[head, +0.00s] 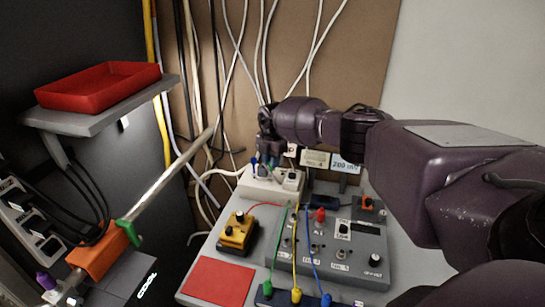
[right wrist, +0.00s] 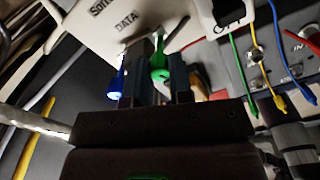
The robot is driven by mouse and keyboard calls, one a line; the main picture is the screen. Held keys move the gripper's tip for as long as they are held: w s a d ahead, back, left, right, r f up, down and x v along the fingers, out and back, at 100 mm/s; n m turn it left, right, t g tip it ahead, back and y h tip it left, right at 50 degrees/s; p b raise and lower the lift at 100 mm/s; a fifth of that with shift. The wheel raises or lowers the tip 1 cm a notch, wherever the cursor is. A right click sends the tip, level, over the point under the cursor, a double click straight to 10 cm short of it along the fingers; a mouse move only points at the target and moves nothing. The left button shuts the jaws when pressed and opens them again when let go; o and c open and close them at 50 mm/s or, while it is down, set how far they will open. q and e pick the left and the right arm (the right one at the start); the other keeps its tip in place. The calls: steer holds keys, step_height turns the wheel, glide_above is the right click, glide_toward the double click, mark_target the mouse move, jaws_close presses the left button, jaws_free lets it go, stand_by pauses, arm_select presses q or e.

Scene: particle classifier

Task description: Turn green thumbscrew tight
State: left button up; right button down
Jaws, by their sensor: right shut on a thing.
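My left gripper is not in view.
A yellow pedal-like box (head: 238,233), a red mat (head: 218,281) and a grey instrument panel (head: 345,255) with green, yellow and blue leads lie in front. Cables hang behind my right gripper. A red tray (head: 100,85) rests on a shelf at left, above a metal bar (head: 165,178).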

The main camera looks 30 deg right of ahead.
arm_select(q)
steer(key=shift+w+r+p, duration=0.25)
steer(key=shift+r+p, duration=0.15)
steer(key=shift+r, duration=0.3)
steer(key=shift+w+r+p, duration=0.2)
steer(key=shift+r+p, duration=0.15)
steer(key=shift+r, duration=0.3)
arm_select(e)
steer(key=shift+m, duration=1.5)
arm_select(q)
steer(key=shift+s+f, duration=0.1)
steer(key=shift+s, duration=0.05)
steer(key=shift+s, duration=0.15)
arm_select(e)
steer(key=c, duration=1)
jaws_free()
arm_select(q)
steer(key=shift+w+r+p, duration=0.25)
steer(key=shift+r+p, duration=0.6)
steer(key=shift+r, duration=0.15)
arm_select(e)
step_height(320, 180, up, 11)
steer(key=shift+f, duration=0.1)
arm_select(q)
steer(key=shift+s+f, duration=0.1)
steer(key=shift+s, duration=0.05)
